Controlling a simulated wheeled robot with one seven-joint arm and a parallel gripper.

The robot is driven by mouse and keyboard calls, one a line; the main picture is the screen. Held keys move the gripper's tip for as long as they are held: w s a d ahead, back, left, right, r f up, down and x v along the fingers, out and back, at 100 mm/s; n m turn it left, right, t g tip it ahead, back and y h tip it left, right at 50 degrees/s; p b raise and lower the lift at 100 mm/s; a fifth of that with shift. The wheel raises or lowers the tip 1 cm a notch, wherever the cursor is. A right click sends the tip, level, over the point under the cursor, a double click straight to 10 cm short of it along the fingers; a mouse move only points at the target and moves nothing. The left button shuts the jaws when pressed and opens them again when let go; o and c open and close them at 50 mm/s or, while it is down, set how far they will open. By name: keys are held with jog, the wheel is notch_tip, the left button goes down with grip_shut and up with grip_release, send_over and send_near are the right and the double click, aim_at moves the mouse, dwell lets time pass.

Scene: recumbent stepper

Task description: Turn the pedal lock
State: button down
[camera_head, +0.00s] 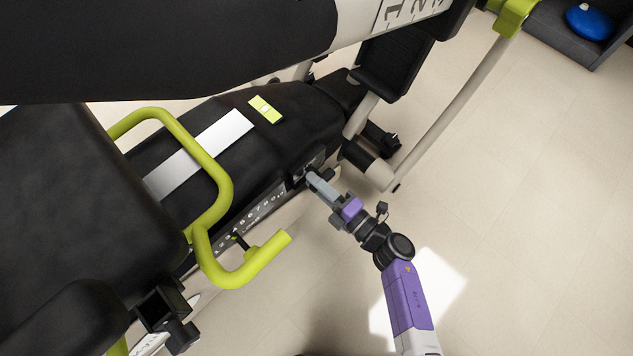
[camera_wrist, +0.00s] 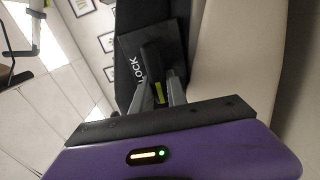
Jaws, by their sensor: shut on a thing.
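The pedal lock is a black lever (camera_wrist: 151,58) with a yellow-green stripe, on a dark plate marked "LOCK" (camera_wrist: 139,69) in the wrist view. My gripper (camera_wrist: 157,82) has its two grey fingers on either side of the lever and is shut on it. In the head view my gripper (camera_head: 311,176) reaches the lower right side of the stepper's black body (camera_head: 290,130), near the end of its number scale. There the fingers mostly hide the lever.
A yellow-green handle (camera_head: 222,185) curves up left of my gripper. A black pedal (camera_head: 395,68) and a pale bar (camera_head: 450,100) stand above and to the right. The floor (camera_head: 530,200) at the right is clear. A blue dome (camera_head: 590,22) lies at the far top right.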

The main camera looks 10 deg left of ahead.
jog(key=shift+d+f+n, duration=0.1)
jog(key=shift+f+n, duration=0.1)
jog(key=shift+n, duration=0.2)
jog(key=c, duration=1.3)
grip_release()
jog(key=shift+r, duration=0.1)
jog(key=shift+p+v, duration=1.4)
jog(key=shift+v, duration=2.5)
